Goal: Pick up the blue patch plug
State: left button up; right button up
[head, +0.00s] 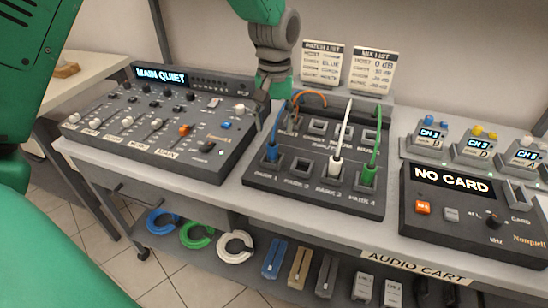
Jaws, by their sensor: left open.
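The blue patch plug (272,153) stands in the front-left socket of the dark patch panel (300,195). The label below that socket appears to read PARK 1. A blue cable rises from the plug and runs up beside my gripper. My left gripper (272,112) points down above and behind the blue plug, over the panel's left edge. It is open and apart from the plug. It hides part of the panel's back-left corner. My right gripper is not in view.
A white plug (335,164) and a green plug (368,175) stand in front-row sockets to the right, with cables rising. An orange cable (312,92) arcs behind my gripper. The mixer (165,118) is at left, and the NO CARD unit (470,215) at right.

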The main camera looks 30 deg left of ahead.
aim_at(273, 144)
pick_arm(q)
jog(key=shift+d+f, duration=0.1)
jog(key=shift+f, duration=0.45)
jog(key=shift+s+f, duration=0.1)
jog(key=shift+f, duration=0.1)
jog(key=f, duration=0.3)
jog(key=f+b, duration=0.1)
jog(key=f, duration=0.1)
jog(key=shift+s+a, duration=0.15)
jog(key=shift+a, duration=0.2)
jog(key=shift+d+r, duration=0.2)
jog(key=shift+c, duration=0.9)
jog(key=shift+d, duration=0.1)
grip_shut()
